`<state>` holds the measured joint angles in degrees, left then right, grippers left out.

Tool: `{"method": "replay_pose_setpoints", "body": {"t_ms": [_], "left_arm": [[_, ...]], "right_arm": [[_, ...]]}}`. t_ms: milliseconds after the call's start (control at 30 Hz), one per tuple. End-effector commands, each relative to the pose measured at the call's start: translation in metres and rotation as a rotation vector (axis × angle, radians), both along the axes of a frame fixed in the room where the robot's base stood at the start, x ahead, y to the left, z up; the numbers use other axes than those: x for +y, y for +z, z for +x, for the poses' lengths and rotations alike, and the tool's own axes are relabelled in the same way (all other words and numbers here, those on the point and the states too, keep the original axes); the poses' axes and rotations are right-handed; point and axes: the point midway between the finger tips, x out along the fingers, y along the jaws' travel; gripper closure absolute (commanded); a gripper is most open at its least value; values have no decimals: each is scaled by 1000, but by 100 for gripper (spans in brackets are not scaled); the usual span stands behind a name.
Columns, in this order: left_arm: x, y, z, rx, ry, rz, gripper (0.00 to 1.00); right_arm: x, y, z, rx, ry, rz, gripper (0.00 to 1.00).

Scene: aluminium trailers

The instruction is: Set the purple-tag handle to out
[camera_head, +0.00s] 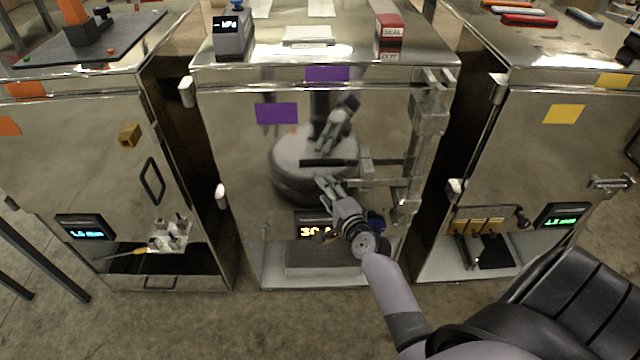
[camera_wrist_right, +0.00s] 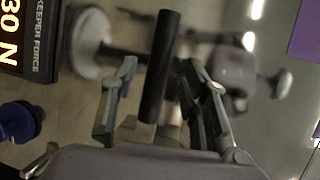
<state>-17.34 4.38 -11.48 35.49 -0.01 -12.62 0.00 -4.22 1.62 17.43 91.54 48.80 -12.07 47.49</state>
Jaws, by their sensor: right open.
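The middle trailer's polished door carries two purple tags, one on the door face (camera_head: 276,113) and one on its top edge (camera_head: 327,74). The handle, a black grip (camera_head: 325,163) on a metal lever, lies level across the door and joins the latch gear (camera_head: 410,160) at the right. My right gripper (camera_head: 328,183) is just below the grip, in front of the door. In the right wrist view, the black grip (camera_wrist_right: 160,65) shows between the spread fingers of the open gripper (camera_wrist_right: 158,72). Contact cannot be told. My left gripper is not in view.
A display (camera_head: 312,230) reading 30 and a blue knob (camera_head: 375,220) sit below the handle, near my right wrist. Trailers with orange tags (camera_head: 25,90) and yellow tags (camera_head: 563,114) stand either side. The door mirrors my body.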

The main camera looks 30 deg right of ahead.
Motion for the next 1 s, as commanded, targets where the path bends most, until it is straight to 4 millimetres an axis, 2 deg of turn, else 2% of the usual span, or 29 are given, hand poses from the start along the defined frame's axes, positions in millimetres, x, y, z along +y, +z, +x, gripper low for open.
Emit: {"method": "replay_pose_setpoints", "body": {"t_ms": [100,300,633,1000], "left_arm": [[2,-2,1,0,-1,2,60],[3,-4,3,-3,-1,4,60],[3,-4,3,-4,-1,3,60],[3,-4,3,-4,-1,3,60]], "right_arm": [[-3,-4,21,0,1,0,59],[-6,-7,39,0,1,0,59],[-6,-8,42,1,0,0,59],[-6,-8,42,1,1,0,83]]}}
